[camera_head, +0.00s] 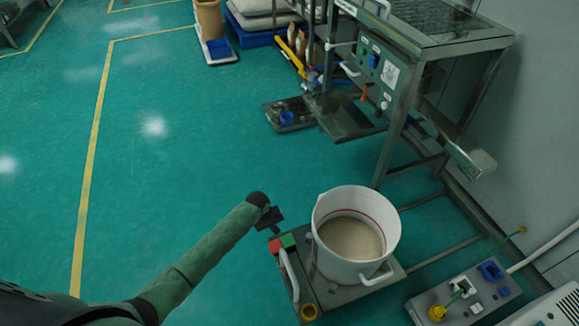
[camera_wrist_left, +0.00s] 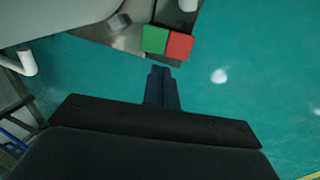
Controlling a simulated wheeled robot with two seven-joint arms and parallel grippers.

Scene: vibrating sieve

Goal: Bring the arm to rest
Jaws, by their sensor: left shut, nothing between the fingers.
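My left arm reaches in from the lower left of the head view. Its gripper (camera_head: 272,220) is just left of a white bucket (camera_head: 330,240), near a red block and a green block. In the left wrist view the gripper's fingers (camera_wrist_left: 162,72) are together, with nothing between them. The green block (camera_wrist_left: 155,40) and the red block (camera_wrist_left: 179,46) lie just beyond the fingertips in that view. My right gripper is in neither view.
The bucket holds pale material and stands on a metal platform (camera_head: 340,296) with a white handle. A metal sieve frame (camera_head: 408,70) stands behind at the right. A socket panel (camera_head: 465,298) is at the lower right. Green floor (camera_head: 150,180) at the left is clear.

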